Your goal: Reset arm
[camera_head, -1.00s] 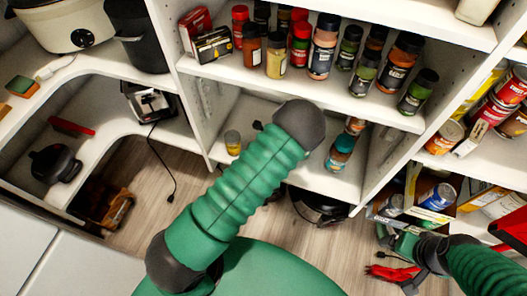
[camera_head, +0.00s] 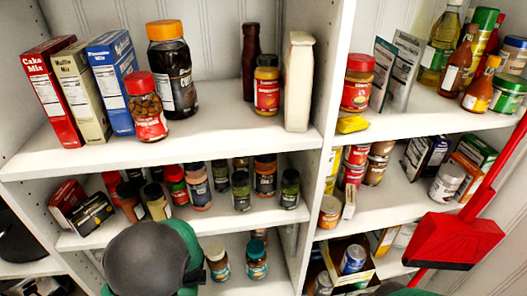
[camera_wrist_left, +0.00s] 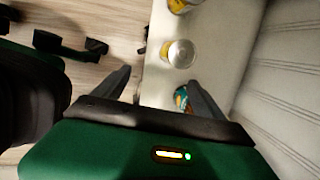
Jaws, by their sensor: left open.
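My left gripper (camera_wrist_left: 160,76) shows in the left wrist view, with its two dark fingers spread apart and nothing held between them. The right fingertip overlaps a teal-and-orange jar (camera_wrist_left: 182,98) on a pale shelf; I cannot tell whether they touch. A jar with a pale round lid (camera_wrist_left: 180,53) stands beyond the fingertips. In the head view my left arm's dark joint and green link fill the lower left in front of the lower shelves, and the left gripper is hidden. My right gripper cannot be made out in either view.
The upper shelf (camera_head: 215,140) holds boxes and jars, with bare board at its front. Spice jars (camera_head: 197,185) crowd the middle shelf. A jar with a teal lid (camera_head: 256,262) stands on the lower shelf. A red dustpan (camera_head: 455,240) is at the right. An upright divider separates the bays.

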